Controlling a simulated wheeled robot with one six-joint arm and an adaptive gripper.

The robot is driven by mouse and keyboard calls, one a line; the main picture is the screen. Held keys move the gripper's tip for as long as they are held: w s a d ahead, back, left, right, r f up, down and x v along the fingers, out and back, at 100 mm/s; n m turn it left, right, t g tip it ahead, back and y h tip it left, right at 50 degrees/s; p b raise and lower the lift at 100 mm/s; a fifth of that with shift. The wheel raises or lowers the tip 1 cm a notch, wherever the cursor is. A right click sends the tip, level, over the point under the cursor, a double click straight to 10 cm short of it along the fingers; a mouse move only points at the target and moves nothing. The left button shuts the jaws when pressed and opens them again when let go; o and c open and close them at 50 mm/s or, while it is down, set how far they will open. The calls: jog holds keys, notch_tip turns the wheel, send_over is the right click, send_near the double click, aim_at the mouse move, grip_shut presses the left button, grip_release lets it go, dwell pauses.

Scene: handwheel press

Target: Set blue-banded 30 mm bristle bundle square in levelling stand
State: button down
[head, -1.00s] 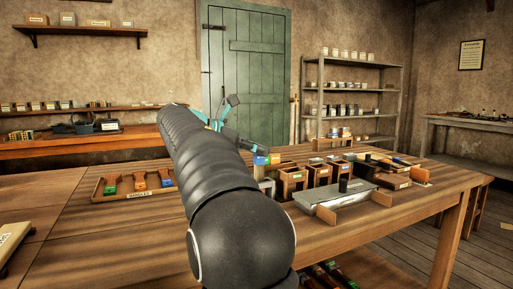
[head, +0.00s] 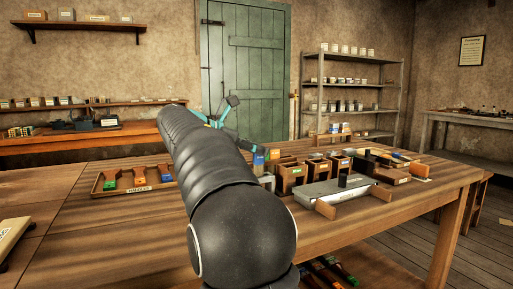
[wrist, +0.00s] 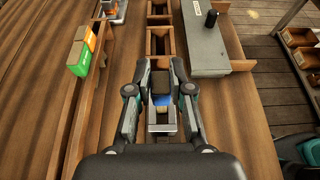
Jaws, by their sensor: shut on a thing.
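My gripper (wrist: 161,92) is shut on the blue-banded bristle bundle (wrist: 162,100); in the wrist view only a blue patch and a dark part show between the fingers. In the head view the blue band (head: 258,163) shows just right of my arm, below the teal gripper parts. The grey metal levelling stand (wrist: 162,122) is right at the bundle in the wrist view, with its open slot visible. It also shows in part in the head view (head: 267,182). Whether the bundle touches the stand or sits square in it I cannot tell.
Open wooden boxes (head: 291,179) stand in a row right of the stand. A grey slab with a black knob (head: 344,181) lies in front of them. A tray of coloured handles (head: 138,180) lies left.

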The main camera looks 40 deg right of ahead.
jog(key=shift+f+b, duration=0.45)
jog(key=shift+f, duration=0.9)
jog(key=shift+p, duration=0.6)
jog(key=c, duration=1)
grip_release()
jog(key=shift+o, duration=0.2)
jog(key=shift+a, duration=0.1)
jog(key=v, duration=1.2)
